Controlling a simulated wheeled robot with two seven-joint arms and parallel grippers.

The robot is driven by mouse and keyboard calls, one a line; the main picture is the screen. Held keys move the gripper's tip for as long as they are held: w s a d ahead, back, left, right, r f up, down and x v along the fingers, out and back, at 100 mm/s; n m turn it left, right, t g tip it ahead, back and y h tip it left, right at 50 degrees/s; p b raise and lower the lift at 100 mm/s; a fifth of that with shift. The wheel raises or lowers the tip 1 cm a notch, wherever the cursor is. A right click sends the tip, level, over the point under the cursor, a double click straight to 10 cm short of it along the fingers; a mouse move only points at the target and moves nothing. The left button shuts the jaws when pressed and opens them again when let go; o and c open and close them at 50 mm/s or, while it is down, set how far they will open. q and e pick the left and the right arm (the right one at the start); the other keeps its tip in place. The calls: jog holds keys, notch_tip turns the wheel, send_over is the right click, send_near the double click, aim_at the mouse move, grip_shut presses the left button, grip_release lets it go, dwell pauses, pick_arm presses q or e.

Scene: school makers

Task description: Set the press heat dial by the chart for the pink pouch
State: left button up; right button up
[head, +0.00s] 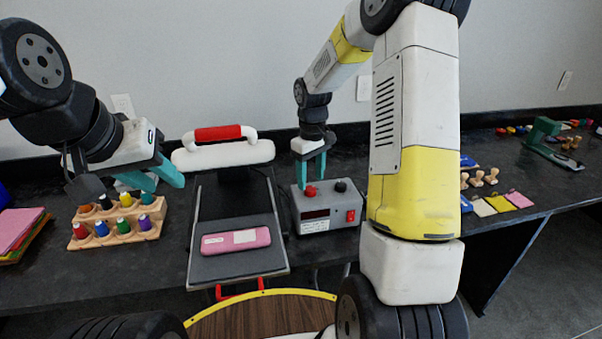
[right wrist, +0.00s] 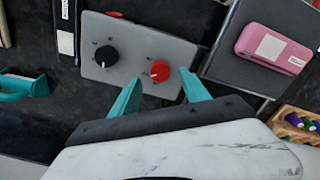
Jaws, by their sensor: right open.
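The grey control box (head: 325,213) has a red dial (head: 310,191) and a black dial (head: 340,186) on top. In the right wrist view, the red dial (right wrist: 159,71) has its white pointer toward the lower left; the black dial (right wrist: 105,56) points down. My right gripper (head: 313,178) is open, fingers down, with the red dial between and just beyond its fingertips; contact is unclear. The pink pouch (head: 236,241), with a white label, lies on the press bed (head: 250,266). My left gripper (head: 165,180) is open and empty above the bottle rack. I cannot identify the chart.
The press's raised white top with a red handle (head: 218,133) stands behind the bed. A wooden rack (head: 118,238) of several coloured bottles is at left, beside coloured sheets (head: 18,230). Stamps and ink pads (head: 500,203) lie at right. My right arm hides part of the counter.

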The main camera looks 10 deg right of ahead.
aim_at(311, 189)
notch_tip(311, 189, up, 5)
jog(key=shift+f, duration=0.2)
jog(key=shift+r, duration=0.1)
jog(key=shift+s+r, duration=0.15)
jog(key=shift+r, duration=0.15)
jog(key=s+r+m+t, duration=0.2)
jog(key=s+r, duration=0.3)
jog(key=s, duration=0.3)
jog(key=s+a+r+m+t+y, duration=0.1)
jog(key=s+r+m+t, duration=0.1)
jog(key=s+r, duration=0.3)
jog(key=s+a+r+m+t+y, duration=0.1)
jog(key=s+r, duration=0.3)
jog(key=s, duration=0.7)
jog(key=shift+s+a+r+m+t, duration=0.15)
jog(key=shift+s+r+m+t, duration=0.1)
jog(key=shift+r+m+t, duration=0.25)
